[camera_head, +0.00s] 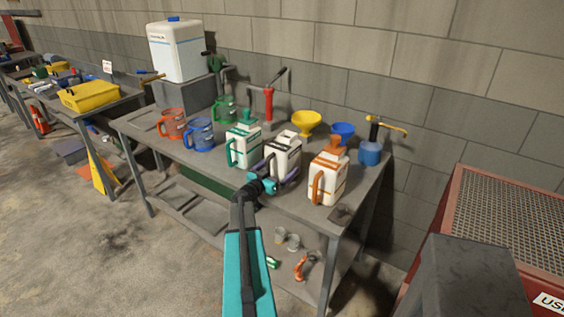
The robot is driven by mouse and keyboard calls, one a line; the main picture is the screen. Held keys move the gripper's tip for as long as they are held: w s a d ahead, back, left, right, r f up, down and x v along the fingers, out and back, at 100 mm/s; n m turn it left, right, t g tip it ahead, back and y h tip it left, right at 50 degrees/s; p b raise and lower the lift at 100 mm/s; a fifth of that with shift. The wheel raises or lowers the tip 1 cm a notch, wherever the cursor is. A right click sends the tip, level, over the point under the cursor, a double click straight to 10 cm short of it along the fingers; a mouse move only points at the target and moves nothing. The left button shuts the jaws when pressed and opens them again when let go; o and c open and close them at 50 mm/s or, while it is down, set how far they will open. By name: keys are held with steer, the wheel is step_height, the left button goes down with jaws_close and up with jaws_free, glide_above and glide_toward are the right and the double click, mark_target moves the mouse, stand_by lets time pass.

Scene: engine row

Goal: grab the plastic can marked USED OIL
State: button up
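Three white plastic cans stand in a row on the grey workbench (210,158): one with green trim (246,145), one with dark trim (285,152) and one with orange trim (329,175). Their markings are too small to read, so I cannot tell which one says USED OIL. My gripper (278,180) is at the lower front of the dark-trimmed can, with dark finger parts close against it. The can stands upright. I cannot tell whether the fingers touch it or are closed, as they blend with its dark handle.
Orange (172,123) and blue (200,134) jugs stand left of the cans. A yellow funnel (306,123), blue funnel (343,129) and blue pump bottle (370,152) are behind. A red mesh-topped cabinet (510,215) stands right.

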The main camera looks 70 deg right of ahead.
steer(key=shift+c, duration=0.3)
steer(key=c, duration=1)
steer(key=shift+r, duration=0.1)
step_height(320, 180, up, 28)
steer(key=shift+f+b, duration=0.1)
steer(key=shift+b, duration=1.15)
